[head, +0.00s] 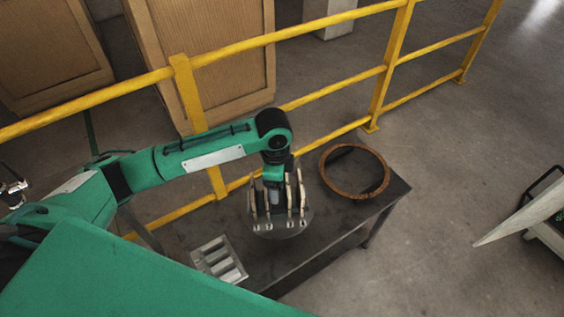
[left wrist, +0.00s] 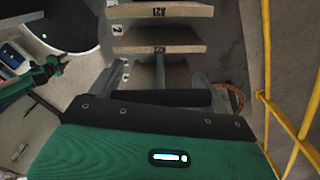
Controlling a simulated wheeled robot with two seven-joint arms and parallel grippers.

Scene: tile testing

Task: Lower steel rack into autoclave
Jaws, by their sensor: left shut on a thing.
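The steel rack (head: 275,231) has a round grey base and carries several upright pale tiles. My left gripper (head: 275,194) is over its middle, between the tiles, and is shut on it. In the left wrist view, tile edges marked "A21" and "2" (left wrist: 158,48) show ahead of the left gripper (left wrist: 158,80). The rack appears upright over the dark bench (head: 262,268); I cannot tell whether it touches it. A dark round shape with a light rim (left wrist: 65,25) shows at the upper left; I cannot tell whether it is the autoclave.
A rusty brown ring (head: 342,193) lies on the bench's right end. A grey slotted tray (head: 219,262) is at its left. A yellow railing (head: 310,99) runs behind, with wooden crates (head: 205,50) beyond. A white pointed object (head: 518,221) stands right; floor between is clear.

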